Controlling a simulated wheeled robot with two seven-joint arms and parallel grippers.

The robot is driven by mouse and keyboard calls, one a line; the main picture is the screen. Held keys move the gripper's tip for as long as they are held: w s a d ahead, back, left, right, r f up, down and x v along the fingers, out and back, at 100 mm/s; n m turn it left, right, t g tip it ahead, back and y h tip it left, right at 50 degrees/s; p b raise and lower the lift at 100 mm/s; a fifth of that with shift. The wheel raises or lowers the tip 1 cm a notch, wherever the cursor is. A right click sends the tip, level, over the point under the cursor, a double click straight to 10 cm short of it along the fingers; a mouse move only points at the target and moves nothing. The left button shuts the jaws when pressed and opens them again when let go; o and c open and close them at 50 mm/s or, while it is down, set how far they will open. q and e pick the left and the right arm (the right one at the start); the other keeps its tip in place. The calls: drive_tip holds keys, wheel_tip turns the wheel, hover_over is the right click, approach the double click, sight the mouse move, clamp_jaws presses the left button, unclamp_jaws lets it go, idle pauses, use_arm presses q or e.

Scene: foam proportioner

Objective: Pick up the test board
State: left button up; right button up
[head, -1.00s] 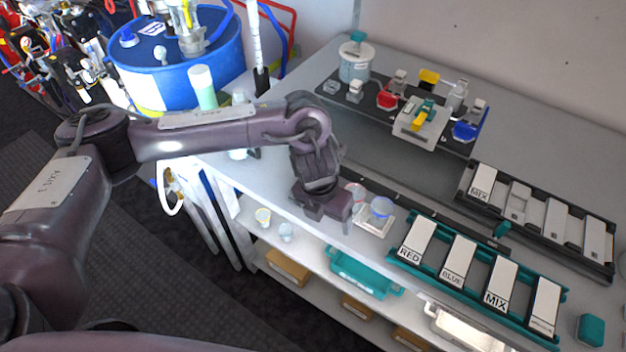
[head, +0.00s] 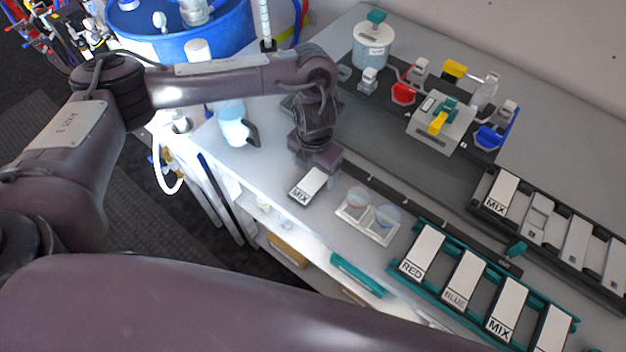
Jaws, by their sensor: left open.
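A small dark board with a white top marked MIX (head: 308,186) lies near the front edge of the grey bench, and I take it as the test board. My left gripper (head: 318,168) points down at the far end of this board and is open. Its fingers are mostly hidden behind its own body, so I cannot tell whether they touch the board. Similar white plates sit in a teal rack (head: 398,270), marked RED, BLUE and MIX, with one label unclear. My right gripper is not in view.
A tray with two clear cups (head: 366,221) stands just right of the board. A black rack (head: 480,207), a valve fixture (head: 440,122) and a lidded jar (head: 372,46) stand farther back. A bottle (head: 233,128) stands left, and a blue drum (head: 165,45) behind it.

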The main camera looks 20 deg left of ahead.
sight(313, 182)
use_arm(q)
drive_tip(key=f, duration=0.1)
drive_tip(key=f+p, duration=0.1)
drive_tip(key=f, duration=0.1)
drive_tip(key=shift+a+f+p, duration=0.2)
drive_tip(key=shift+f+p, duration=0.1)
drive_tip(key=shift+f, duration=0.25)
drive_tip(key=c, duration=1.1)
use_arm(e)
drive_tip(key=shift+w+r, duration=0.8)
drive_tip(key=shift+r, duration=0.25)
